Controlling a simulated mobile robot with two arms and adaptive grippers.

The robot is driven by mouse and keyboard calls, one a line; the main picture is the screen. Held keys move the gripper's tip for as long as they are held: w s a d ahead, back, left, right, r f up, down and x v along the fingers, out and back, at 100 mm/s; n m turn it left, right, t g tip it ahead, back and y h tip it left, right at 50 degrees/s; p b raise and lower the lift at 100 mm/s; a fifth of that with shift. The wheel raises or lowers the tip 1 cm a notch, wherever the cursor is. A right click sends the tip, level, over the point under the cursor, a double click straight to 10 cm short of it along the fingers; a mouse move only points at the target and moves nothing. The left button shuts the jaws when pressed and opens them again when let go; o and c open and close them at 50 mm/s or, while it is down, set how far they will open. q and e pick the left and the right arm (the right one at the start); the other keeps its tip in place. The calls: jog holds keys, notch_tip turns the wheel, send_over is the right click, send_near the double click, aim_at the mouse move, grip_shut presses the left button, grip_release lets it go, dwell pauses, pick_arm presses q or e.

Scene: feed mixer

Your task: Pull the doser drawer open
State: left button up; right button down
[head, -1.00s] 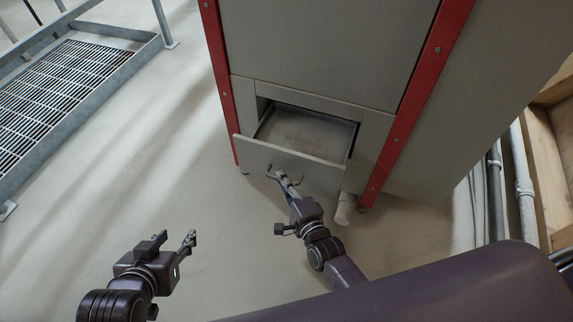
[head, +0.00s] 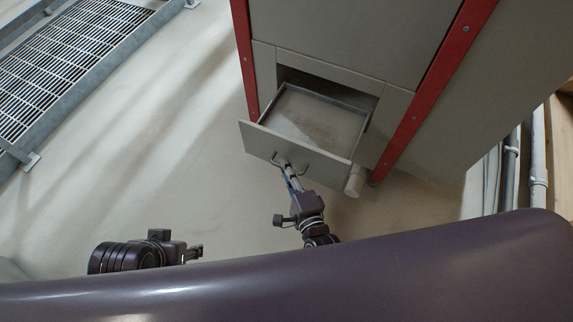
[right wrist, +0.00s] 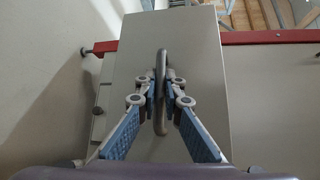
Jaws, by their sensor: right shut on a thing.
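The doser drawer (head: 300,149) is a grey box low in the front of the grey cabinet. It stands well out of its opening, and its inside (head: 315,118) shows a thin brownish residue on the floor. My right gripper (head: 287,163) is at the drawer front, shut on the bar handle (head: 298,164). In the right wrist view the fingers of the right gripper (right wrist: 161,91) close from both sides on the handle (right wrist: 161,65). My left gripper (head: 197,252) is low at the left, away from the drawer; its fingertips are too small and edge-on to judge.
The cabinet (head: 345,35) has red corner posts (head: 433,88). A white cylindrical part (head: 354,181) hangs beside the drawer at the right. A metal grating platform (head: 65,62) stands at the left, pipes (head: 538,160) at the right. The floor (head: 180,130) between is clear.

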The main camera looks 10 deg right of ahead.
jog(key=c, duration=2.3)
grip_release()
jog(key=shift+c, duration=0.2)
jog(key=shift+s, duration=0.1)
jog(key=v, duration=1.2)
jog(key=shift+a+f, duration=0.1)
